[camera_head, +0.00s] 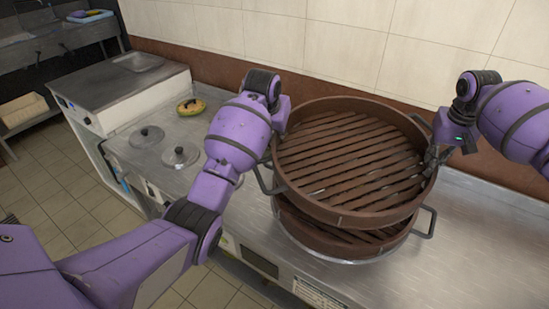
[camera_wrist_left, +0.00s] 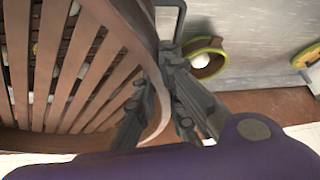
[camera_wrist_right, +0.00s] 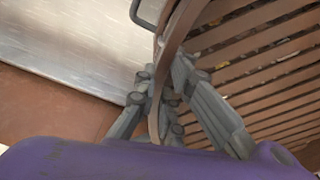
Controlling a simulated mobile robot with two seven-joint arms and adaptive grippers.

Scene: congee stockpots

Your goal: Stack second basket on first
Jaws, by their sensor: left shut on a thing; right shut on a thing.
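The upper round brown slatted basket (camera_head: 350,160) is held level over the lower basket (camera_head: 345,240), slightly offset from it. A narrow dark gap shows between them at the front; whether they touch at the back is hidden. My left gripper (camera_wrist_left: 160,88) is shut on the upper basket's rim at the left; in the head view my own wrist largely hides its fingers. My right gripper (camera_head: 436,155) is shut on the opposite rim, also seen in the right wrist view (camera_wrist_right: 160,95). The lower basket's side handle (camera_head: 428,222) sticks out at the right.
The baskets are over a metal counter (camera_head: 480,250) against a tiled wall (camera_head: 360,50). Left of them are a green-rimmed dish (camera_head: 191,107) and two round metal lids (camera_head: 180,155) (camera_head: 147,136). The counter right of the baskets is clear.

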